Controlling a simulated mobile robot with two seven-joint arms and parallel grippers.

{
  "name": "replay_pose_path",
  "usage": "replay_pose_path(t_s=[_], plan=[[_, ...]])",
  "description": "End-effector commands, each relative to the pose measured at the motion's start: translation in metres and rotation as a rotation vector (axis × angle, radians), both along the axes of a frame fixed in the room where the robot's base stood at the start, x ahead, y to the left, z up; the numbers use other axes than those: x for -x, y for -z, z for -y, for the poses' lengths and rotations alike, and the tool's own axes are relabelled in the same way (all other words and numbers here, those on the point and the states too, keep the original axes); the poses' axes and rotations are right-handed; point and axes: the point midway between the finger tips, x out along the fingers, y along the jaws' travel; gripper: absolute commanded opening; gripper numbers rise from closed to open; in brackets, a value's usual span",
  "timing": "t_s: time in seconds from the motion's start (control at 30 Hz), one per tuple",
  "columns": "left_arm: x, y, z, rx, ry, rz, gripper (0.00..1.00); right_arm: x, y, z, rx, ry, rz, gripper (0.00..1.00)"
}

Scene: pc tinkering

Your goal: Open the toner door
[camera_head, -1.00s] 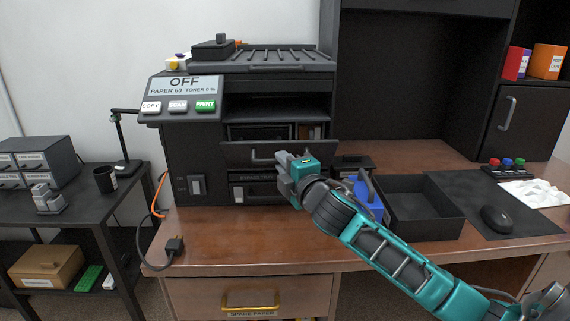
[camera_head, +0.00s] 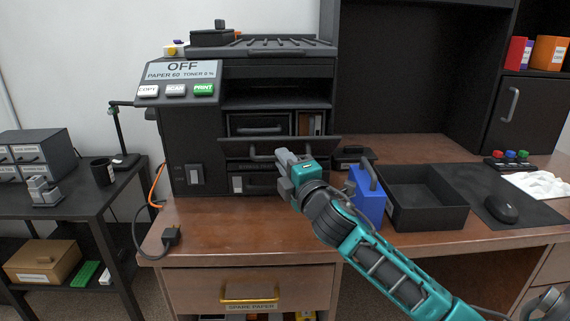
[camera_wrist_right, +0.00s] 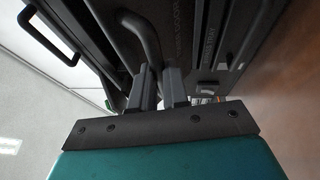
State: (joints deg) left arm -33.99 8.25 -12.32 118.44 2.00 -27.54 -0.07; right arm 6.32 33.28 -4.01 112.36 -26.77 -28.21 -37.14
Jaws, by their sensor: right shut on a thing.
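My right gripper (camera_head: 283,160) is at the door's bar handle (camera_head: 262,151). In the right wrist view the gripper's two fingers (camera_wrist_right: 160,88) are shut around the curved handle (camera_wrist_right: 147,40). The gripper covers the handle's right end in the head view. My left gripper is not in view.
A loose plug (camera_head: 171,235) lies on the desk at the left. The desk front (camera_head: 250,235) is clear.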

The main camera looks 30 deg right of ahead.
Motion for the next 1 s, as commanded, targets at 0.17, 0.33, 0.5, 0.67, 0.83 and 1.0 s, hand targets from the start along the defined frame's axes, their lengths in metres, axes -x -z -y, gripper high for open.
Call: replay_pose_path(t_s=[0.17,0.33,0.5,0.67,0.83,1.0], plan=[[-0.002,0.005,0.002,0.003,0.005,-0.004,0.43,0.004,0.025,-0.003,-0.008,0.001,-0.01,0.0],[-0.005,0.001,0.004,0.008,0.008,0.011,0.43,0.006,0.044,-0.004,-0.009,0.001,-0.011,0.0],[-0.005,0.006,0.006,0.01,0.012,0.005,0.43,0.005,0.062,-0.003,-0.011,0.001,-0.01,0.0],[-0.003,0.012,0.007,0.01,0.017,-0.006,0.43,0.002,0.076,-0.001,-0.01,0.002,-0.009,0.0],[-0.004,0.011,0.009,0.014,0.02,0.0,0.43,0.0,0.086,0.0,-0.009,0.002,-0.009,0.0],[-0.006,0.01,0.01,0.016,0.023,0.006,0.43,-0.002,0.093,0.001,-0.009,0.0,-0.008,0.0]])
